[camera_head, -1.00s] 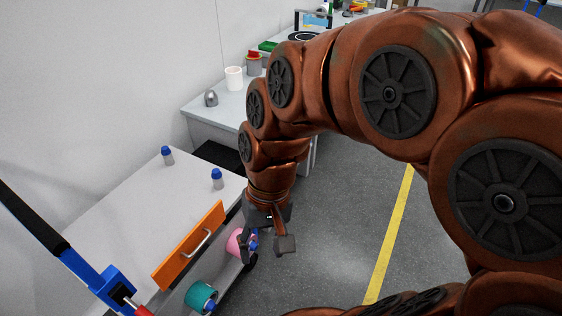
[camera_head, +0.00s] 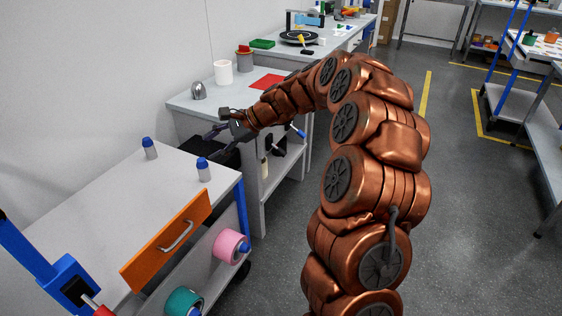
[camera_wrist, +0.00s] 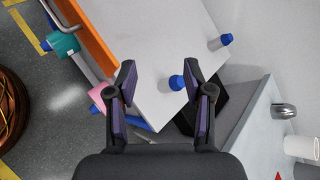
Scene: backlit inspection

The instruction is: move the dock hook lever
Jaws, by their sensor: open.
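I cannot say for certain which part is the dock hook lever. A red-ended part (camera_head: 103,311) sits by a blue bracket (camera_head: 68,282) at the cart's near left corner. A small blue-tipped rod (camera_head: 298,131) also shows beside the back bench, partly behind my arm. My gripper (camera_head: 215,140) is open and empty, above the gap between the cart and the bench. In the wrist view my gripper (camera_wrist: 160,76) has its fingers spread, with a blue-capped bottle (camera_wrist: 176,82) beyond them on the cart top.
The grey cart top (camera_head: 115,200) carries two blue-capped bottles, one near its right edge (camera_head: 203,170). An orange drawer front (camera_head: 168,240), a pink spool (camera_head: 230,246) and a teal spool (camera_head: 184,302) are on its side. The bench (camera_head: 185,103) holds several items. Open floor lies right.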

